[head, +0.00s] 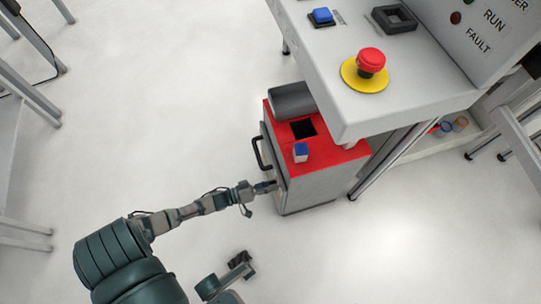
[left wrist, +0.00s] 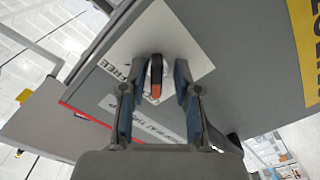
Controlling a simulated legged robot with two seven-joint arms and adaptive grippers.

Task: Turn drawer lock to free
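The drawer cabinet (head: 312,188) is grey with a red top and a black handle (head: 261,153) on its front. My left gripper (head: 270,187) is at the cabinet's front, below the handle in the head view. In the left wrist view, the lock knob (left wrist: 156,75) is dark with an orange end, on a white label (left wrist: 180,50) reading FREE. The knob lies between my left gripper's fingers (left wrist: 156,88), with a visible gap on each side. Other label text is partly hidden by the fingers. My right gripper (head: 240,261) is low in the head view, away from the cabinet.
A grey workbench (head: 400,105) with a red emergency button (head: 371,60) on a yellow disc overhangs the cabinet. A blue-topped block (head: 301,151) and a dark grey cylinder (head: 291,101) are on the cabinet top.

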